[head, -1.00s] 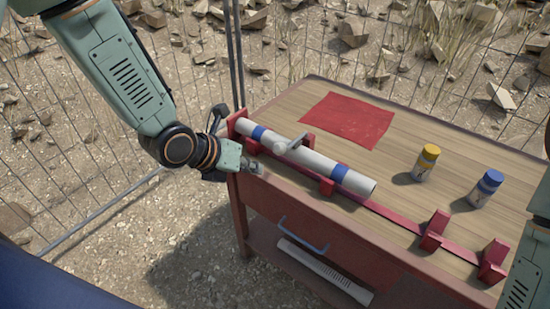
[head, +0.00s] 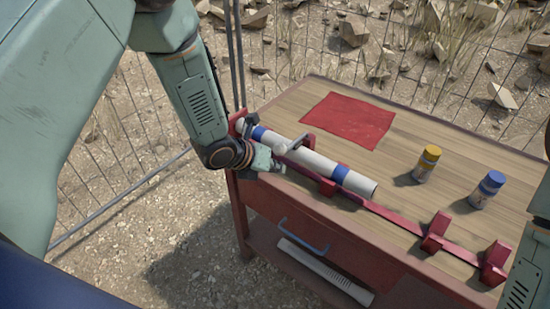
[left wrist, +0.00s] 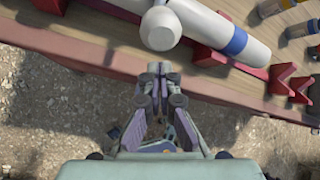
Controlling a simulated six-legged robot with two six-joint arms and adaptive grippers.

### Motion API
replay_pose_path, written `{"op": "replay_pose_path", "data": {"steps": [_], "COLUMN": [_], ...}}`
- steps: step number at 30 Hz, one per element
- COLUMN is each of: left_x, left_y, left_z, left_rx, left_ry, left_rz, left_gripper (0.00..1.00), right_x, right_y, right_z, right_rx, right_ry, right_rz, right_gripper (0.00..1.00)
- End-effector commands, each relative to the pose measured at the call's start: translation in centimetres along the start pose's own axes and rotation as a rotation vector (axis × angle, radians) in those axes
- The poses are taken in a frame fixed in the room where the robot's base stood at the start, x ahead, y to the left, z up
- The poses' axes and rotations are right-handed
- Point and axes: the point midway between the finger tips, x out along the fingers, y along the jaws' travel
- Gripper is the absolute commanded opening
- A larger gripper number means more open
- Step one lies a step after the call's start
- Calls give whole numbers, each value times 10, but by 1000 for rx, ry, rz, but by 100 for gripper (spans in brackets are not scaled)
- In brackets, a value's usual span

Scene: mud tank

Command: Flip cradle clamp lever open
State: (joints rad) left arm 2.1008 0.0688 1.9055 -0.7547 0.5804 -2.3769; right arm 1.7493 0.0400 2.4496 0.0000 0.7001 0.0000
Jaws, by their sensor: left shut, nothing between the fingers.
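A pale tube with blue bands (head: 322,166) lies in a red cradle (head: 327,187) along the cart's front edge. The clamp lever (head: 296,142) is a grey bar lying across the tube, with a pale round knob at its near end. In the left wrist view the knob (left wrist: 160,29) is large, at the top centre. My left gripper (head: 277,166) is shut and empty, close to the knob on the near side. In the left wrist view its fingertips (left wrist: 158,70) sit just below the knob, with a small visible gap. My right gripper is out of view.
A red cloth (head: 347,120), a yellow-capped bottle (head: 425,164) and a blue-capped bottle (head: 487,189) are on the wooden cart top (head: 400,206). Empty red cradle supports (head: 436,231) stand at the front right. A drawer handle (head: 305,235) is below. A wire fence runs behind.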

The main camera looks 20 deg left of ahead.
Motion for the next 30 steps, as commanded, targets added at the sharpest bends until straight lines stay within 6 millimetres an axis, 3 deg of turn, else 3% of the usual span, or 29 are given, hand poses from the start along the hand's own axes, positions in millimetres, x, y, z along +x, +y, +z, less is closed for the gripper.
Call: {"op": "replay_pose_path", "data": {"steps": [6,20,30], "left_x": [-8,-9,-16], "left_y": [-1,0,-6], "left_z": [18,20,32], "left_rx": [1,0,2], "left_ry": [2,3,1], "left_rz": [1,1,0], "left_gripper": [0,0,0], "right_x": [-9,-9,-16], "right_y": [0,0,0], "right_z": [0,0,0], "right_rx": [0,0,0], "right_ry": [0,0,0], "right_rz": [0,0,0], "right_gripper": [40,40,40]}}
